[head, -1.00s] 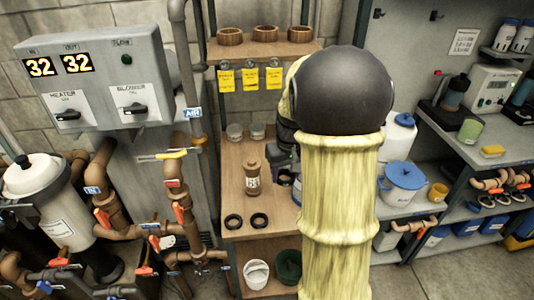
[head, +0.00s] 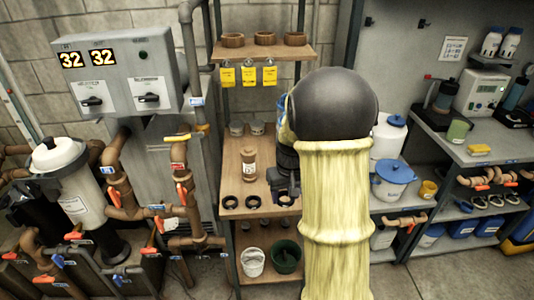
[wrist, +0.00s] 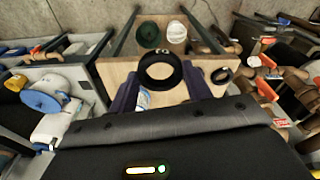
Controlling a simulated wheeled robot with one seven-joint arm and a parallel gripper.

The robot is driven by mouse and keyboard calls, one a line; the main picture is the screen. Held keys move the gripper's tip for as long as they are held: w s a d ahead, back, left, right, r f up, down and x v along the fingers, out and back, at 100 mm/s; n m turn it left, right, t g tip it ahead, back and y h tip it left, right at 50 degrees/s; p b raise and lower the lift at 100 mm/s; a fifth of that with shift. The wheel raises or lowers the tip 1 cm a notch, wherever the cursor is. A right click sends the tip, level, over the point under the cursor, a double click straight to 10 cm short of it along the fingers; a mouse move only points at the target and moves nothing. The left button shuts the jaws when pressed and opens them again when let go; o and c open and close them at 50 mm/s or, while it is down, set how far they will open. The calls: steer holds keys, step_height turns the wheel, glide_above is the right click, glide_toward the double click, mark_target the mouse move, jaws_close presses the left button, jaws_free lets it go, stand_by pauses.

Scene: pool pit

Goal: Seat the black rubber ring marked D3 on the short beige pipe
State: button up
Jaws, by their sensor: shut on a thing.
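A black rubber ring (wrist: 160,86) lies between the two fingers of my gripper (wrist: 160,88) in the wrist view. The gripper is shut on it. A small light mark shows on its rim but is too small to read. In the head view my gripper (head: 284,190) is low at the front of the wooden table (head: 232,180), with this ring just below it; whether the ring touches the tabletop is unclear. A brown upright cylinder with a white label (head: 248,167) stands behind and left of it. I cannot tell for certain which thing is the short beige pipe.
Two other black rings (head: 231,207) lie left of my gripper; one also shows in the wrist view (wrist: 213,76). Two grey jars stand at the back. Brown round pieces (head: 265,39) sit on the upper shelf. White (head: 253,262) and green buckets stand below the table.

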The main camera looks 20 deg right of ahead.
steer(key=a+f, duration=0.6)
steer(key=f, duration=0.6)
steer(key=a+f, duration=0.5)
steer(key=f, duration=0.7)
steer(key=shift+s+a+f+n, duration=0.3)
steer(key=shift+s+a+n, duration=0.1)
steer(key=shift+a, duration=0.15)
